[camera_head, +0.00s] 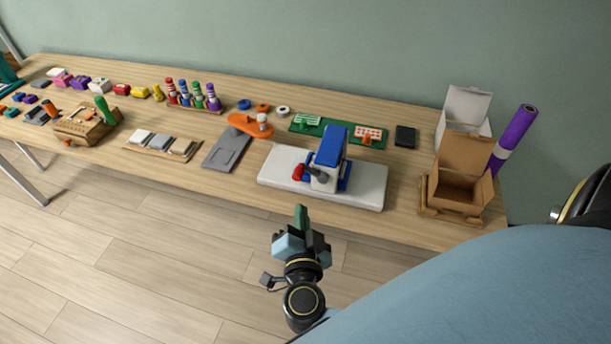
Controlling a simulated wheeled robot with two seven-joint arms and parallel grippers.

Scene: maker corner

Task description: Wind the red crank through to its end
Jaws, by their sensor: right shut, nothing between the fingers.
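The red crank knob (298,172) sits on the left of a blue and white device (329,160), joined to it by a short dark arm. The device stands on a white base board (370,194) near the table's front edge. My right gripper (300,221) is in front of the table edge, below the crank in the picture and apart from it. It is shut and empty. The crank's far side is hidden. My left gripper is not in view.
A grey plate (227,152) lies left of the board. An open cardboard box (462,190) and a purple roll (513,138) stand at the right. A green board (335,128) lies behind the device. Several small items fill the table's left.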

